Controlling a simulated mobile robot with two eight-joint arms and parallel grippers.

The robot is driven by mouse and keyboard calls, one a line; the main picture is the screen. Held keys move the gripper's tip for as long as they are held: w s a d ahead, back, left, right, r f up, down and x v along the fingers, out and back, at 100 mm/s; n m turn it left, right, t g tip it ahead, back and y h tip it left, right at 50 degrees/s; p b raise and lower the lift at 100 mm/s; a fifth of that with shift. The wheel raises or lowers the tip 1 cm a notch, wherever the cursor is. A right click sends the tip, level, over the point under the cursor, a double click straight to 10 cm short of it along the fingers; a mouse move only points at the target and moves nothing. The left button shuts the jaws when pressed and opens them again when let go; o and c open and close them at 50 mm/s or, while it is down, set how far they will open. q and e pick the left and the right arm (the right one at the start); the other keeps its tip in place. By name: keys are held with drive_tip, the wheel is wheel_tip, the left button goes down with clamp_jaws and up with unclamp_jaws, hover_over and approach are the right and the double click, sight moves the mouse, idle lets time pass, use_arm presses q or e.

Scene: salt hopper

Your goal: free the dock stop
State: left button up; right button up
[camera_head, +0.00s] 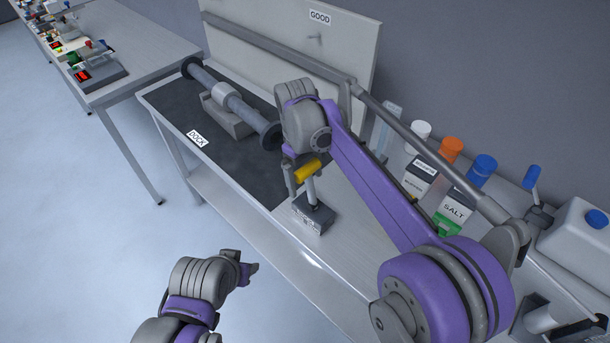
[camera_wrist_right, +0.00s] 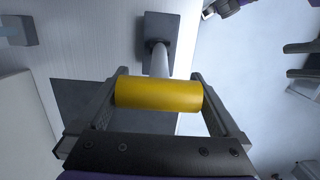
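A small grey block (camera_head: 314,214) with a white label, too small to read, stands on the bench. A pale post rises from it to a yellow cross handle (camera_head: 307,172); I take this to be the dock stop. My right gripper (camera_head: 302,178) is at the handle. In the right wrist view the yellow handle (camera_wrist_right: 158,94) lies crosswise between both fingers, its ends against them, with the post and block (camera_wrist_right: 159,32) beyond. My left gripper (camera_head: 248,272) hangs over the floor before the bench, apart from everything; its fingers are not clear.
A grey spool with dark end discs (camera_head: 233,101) rests in a cradle on the dark mat (camera_head: 175,101) labelled DOCK. A GOOD panel (camera_head: 300,35) stands behind. Bottles, including the SALT one (camera_head: 454,212), and a white tank (camera_head: 580,240) stand right. Another table (camera_head: 140,55) is far left.

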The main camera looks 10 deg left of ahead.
drive_tip(key=shift+w+r, duration=0.1)
drive_tip(key=shift+r, duration=0.2)
wheel_tip(320, 180, up, 10)
drive_tip(key=a+p, duration=0.1)
drive_tip(key=shift+w, duration=0.35)
